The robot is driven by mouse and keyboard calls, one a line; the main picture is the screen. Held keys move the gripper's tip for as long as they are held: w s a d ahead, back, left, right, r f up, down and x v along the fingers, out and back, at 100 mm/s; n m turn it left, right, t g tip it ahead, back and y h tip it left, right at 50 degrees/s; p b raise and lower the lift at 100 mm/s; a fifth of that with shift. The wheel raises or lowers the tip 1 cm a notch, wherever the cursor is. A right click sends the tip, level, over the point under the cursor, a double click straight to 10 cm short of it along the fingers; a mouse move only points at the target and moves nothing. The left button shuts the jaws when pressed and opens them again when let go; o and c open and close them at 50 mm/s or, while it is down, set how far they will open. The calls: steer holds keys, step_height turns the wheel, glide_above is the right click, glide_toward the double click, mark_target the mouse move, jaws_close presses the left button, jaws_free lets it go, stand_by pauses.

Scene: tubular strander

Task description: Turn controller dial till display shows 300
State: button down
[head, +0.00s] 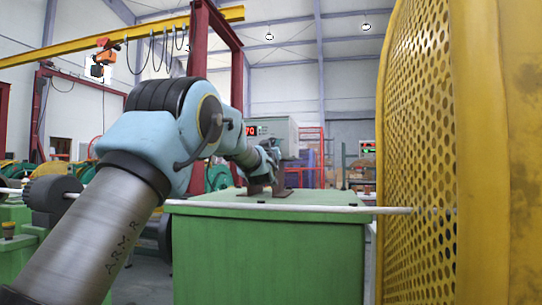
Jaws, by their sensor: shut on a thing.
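The controller (284,128) is a grey box standing on a green cabinet, behind my arm. Its red display (251,130) shows digits that end in 70; my arm may cover a digit on the left. My gripper (270,160) is at the lower front of the controller, shut on the dial. The dial itself is hidden behind the gripper and wrist, so its angle cannot be seen.
The green cabinet (268,255) stands in front of me, with a pale horizontal rod (330,209) running across its near edge. A yellow perforated guard (418,150) closes off the right side. Green machinery stands at the left.

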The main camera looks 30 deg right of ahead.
steer(key=shift+w+f+m+g+h+b, duration=0.1)
steer(key=shift+m+g+h+b, duration=0.4)
steer(key=shift+m, duration=0.75)
steer(key=shift+f+m+g+h+b, duration=0.1)
steer(key=shift+m+g+h+b, duration=0.2)
steer(key=shift+m+h+b, duration=0.65)
steer(key=shift+r+m, duration=0.1)
steer(key=shift+m, duration=0.5)
steer(key=shift+c, duration=1.9)
jaws_free()
steer(key=shift+a, duration=0.1)
steer(key=b+v, duration=0.2)
steer(key=v, duration=0.8)
steer(key=shift+s+a, duration=0.3)
